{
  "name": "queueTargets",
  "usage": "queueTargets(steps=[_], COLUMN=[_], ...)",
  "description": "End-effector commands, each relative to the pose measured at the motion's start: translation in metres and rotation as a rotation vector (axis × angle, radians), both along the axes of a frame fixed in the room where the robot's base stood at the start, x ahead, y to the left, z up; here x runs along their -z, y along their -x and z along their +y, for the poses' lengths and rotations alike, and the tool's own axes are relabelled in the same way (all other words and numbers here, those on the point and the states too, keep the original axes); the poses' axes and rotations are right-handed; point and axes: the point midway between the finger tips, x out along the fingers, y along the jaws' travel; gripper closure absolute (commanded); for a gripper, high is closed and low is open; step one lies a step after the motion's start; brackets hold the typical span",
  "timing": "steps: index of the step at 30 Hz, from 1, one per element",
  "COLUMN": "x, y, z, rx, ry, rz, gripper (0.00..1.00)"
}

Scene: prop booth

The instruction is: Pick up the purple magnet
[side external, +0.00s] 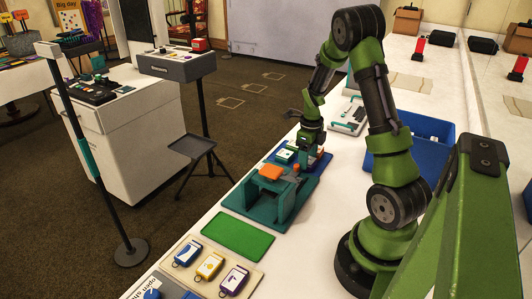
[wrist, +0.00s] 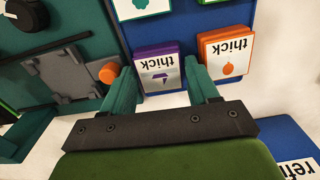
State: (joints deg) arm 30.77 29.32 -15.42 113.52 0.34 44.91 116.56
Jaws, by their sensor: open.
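The purple magnet (wrist: 154,77) is a block with a white face that reads "thick" and bears a purple shape. It lies on a blue board (wrist: 182,28) in the wrist view. My gripper (wrist: 159,66) is open, one teal finger on each side of the purple magnet, with nothing clamped. The right finger lies between it and an orange magnet (wrist: 229,58), also marked "thick". In the side view my gripper (side external: 312,150) is low over the board at the back of the white table; it hides the purple magnet there.
A teal fixture (side external: 278,200) with an orange top and knob stands just in front of the board, close to my left finger in the wrist view. A blue bin (side external: 428,130) stands to the right. A green mat (side external: 238,236) and several tags on a tray (side external: 215,258) lie nearer.

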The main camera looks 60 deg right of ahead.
Motion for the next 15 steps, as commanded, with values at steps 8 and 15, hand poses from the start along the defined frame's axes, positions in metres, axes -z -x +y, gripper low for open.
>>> queueTargets(steps=[8,15], x=[-0.0001,-0.0004], y=[-0.0002,-0.0003], z=[0.0002,0.0002], rx=[0.0,0.0], ry=[0.0,0.0], rz=[0.0,0.0], gripper=[0.54,0.78])
